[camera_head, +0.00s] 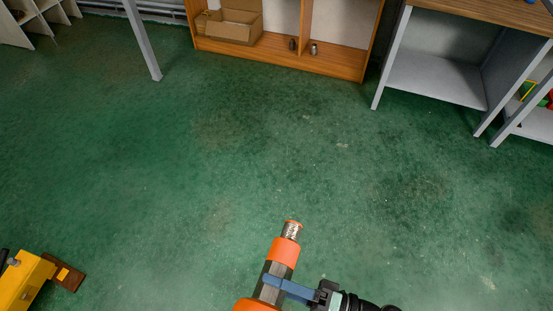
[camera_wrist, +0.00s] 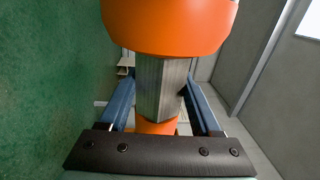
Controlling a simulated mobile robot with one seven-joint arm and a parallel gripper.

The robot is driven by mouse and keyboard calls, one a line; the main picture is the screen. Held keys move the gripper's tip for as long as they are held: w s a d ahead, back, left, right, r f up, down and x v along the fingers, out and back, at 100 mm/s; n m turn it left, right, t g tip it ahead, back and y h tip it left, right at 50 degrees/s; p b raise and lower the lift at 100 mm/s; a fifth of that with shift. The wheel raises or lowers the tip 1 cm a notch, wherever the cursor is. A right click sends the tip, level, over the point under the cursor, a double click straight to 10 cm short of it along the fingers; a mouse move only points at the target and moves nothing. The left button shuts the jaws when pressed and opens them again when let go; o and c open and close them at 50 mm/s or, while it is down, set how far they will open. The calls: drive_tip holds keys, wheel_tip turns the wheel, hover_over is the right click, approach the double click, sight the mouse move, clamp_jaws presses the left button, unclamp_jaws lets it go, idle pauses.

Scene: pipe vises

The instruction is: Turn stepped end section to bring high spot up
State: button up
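The pipe (camera_head: 272,285) rises from the bottom edge of the head view and tilts slightly right, with orange collars and a grey faceted length between them. Its stepped end section (camera_head: 291,231) is a short, narrower silver tip with dark marks above the upper orange collar (camera_head: 284,252). Which way its high spot faces is too small to tell. My gripper (camera_head: 285,287) reaches in from the right, its blue fingers around the grey length. In the wrist view the fingers (camera_wrist: 160,100) stand either side of the grey length (camera_wrist: 161,88), apparently with narrow gaps, so it looks open.
A yellow machine part (camera_head: 25,280) with a brown block stands at lower left. A wooden shelf (camera_head: 330,62) holding a cardboard box (camera_head: 234,25) and two small dark items is at the back. A grey bench (camera_head: 435,78) stands at upper right. The green floor (camera_head: 200,170) between is clear.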

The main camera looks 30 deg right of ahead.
drive_tip(key=o, duration=0.4)
drive_tip(key=shift+o, duration=0.2)
drive_tip(key=b+v, duration=0.9)
drive_tip(key=v, duration=0.4)
idle(0.4)
idle(0.5)
